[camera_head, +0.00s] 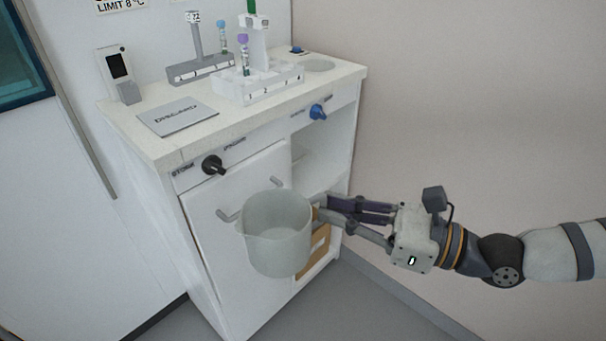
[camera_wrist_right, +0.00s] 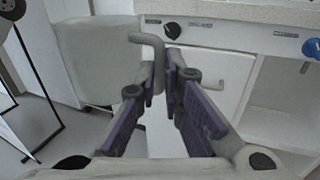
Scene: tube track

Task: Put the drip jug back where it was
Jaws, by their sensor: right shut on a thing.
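The drip jug (camera_head: 277,235) is a pale grey, open-topped jug, upright and seemingly empty, held in the air in front of the white cabinet. My right gripper (camera_head: 320,207) comes in from the right and is shut on the jug's handle. In the right wrist view the jug (camera_wrist_right: 97,62) is at the upper left, and its bent grey handle (camera_wrist_right: 157,58) runs between the fingertips of the right gripper (camera_wrist_right: 167,75). My left gripper is in neither view.
The cabinet (camera_head: 230,190) has a closed door, a black knob (camera_head: 213,164), a blue knob (camera_head: 317,112) and an open shelf bay at right. On its top stand tube racks (camera_head: 262,84), a grey DISCARD mat (camera_head: 177,117) and a handheld device (camera_head: 119,75). A brown box (camera_head: 317,250) is low in the bay.

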